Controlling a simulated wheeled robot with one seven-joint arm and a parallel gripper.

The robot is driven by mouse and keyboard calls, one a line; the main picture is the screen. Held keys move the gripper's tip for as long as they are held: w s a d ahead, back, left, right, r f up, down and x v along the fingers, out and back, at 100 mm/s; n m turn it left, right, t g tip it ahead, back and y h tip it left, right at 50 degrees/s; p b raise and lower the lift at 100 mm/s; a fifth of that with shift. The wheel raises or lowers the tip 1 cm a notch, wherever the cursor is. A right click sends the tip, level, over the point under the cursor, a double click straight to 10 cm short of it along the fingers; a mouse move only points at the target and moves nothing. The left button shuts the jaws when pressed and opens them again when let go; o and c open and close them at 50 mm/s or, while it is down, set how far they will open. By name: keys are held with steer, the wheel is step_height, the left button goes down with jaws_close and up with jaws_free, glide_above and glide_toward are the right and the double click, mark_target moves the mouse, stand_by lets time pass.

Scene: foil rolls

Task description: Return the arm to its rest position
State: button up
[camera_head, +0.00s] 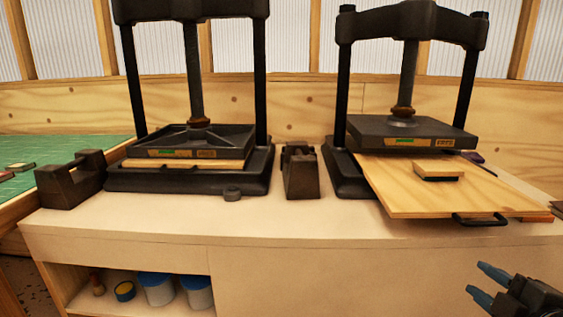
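My gripper (483,283) is at the lower right of the head view, in front of the bench and below its top. Its two blue-tipped fingers are apart, with nothing between them. It touches nothing that I can see. Most of my arm is out of the picture.
A bench (120,228) carries a left press (190,140) and a right press (410,130). A wooden board (400,190) with a black handle (480,219) juts from the right press, bearing a small block (438,170). Dark dispensers (70,182) stand nearby. The space around my gripper looks clear.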

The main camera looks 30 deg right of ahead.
steer(key=s+a+f+m+y, duration=0.1)
steer(key=s+a+f+m, duration=0.15)
steer(key=a, duration=0.55)
steer(key=s+a+f+m+y, duration=0.1)
steer(key=s+a+f+m, duration=0.2)
steer(key=a, duration=0.5)
steer(key=s+a+r+m+y, duration=0.1)
steer(key=s+a+y, duration=0.1)
steer(key=s+a, duration=0.3)
steer(key=s+a+r+m+t+y+p, duration=0.1)
steer(key=s+a+m+y, duration=0.1)
steer(key=s+a, duration=0.4)
steer(key=shift+s+a+t+y, duration=0.3)
steer(key=shift+a+y, duration=0.2)
steer(key=shift+y, duration=0.1)
